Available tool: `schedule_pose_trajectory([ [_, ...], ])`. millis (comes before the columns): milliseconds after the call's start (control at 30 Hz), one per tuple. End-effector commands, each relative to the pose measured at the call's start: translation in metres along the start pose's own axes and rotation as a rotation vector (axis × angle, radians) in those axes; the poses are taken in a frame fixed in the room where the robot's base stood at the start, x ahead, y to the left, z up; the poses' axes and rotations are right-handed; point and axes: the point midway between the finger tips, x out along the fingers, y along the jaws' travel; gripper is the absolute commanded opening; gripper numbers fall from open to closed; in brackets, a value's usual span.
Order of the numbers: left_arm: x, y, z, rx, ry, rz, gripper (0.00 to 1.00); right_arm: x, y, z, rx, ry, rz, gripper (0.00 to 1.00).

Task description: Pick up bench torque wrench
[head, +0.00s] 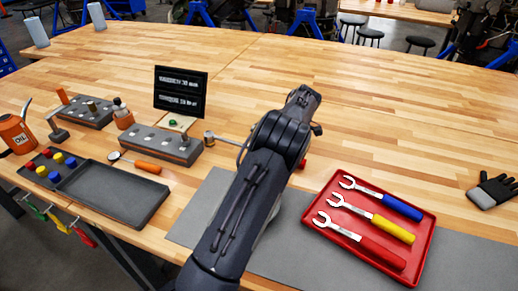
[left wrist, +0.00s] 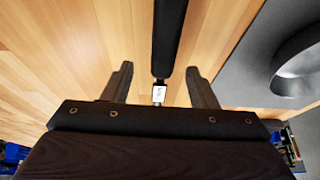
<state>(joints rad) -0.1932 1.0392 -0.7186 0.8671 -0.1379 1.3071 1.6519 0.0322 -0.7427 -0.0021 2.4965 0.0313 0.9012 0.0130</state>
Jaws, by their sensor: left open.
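The bench torque wrench lies on the wooden bench. My left gripper (left wrist: 160,85) is open, with one finger on each side of the wrench and gaps between. In the head view my arm hides the fingers. My right gripper is in neither view.
A red tray (head: 423,262) with several coloured wrenches lies right of my arm on a grey mat (head: 465,255). A socket block (head: 160,143), small display (head: 180,90) and dark tray (head: 110,192) stand left. A grey ring-shaped object (left wrist: 296,70) shows beside the wrench.

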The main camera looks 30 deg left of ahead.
Motion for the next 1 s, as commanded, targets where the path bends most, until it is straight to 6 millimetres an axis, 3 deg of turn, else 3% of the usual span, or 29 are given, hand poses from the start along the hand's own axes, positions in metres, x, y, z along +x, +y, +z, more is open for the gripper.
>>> schedule_pose_trajectory([
  [300, 0.04, -0.004, 0.002, 0.0, -0.001, -0.003, 0.53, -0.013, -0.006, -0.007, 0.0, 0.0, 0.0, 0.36],
  [567, 0.043, -0.003, 0.003, 0.0, -0.001, -0.001, 0.53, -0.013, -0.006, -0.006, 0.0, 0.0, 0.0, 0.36],
  [900, 0.043, -0.003, 0.003, 0.001, -0.001, 0.0, 0.08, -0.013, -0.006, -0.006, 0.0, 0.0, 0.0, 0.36],
  [1000, 0.043, -0.003, 0.003, 0.001, -0.001, 0.0, 0.0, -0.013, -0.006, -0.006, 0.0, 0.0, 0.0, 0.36],
])
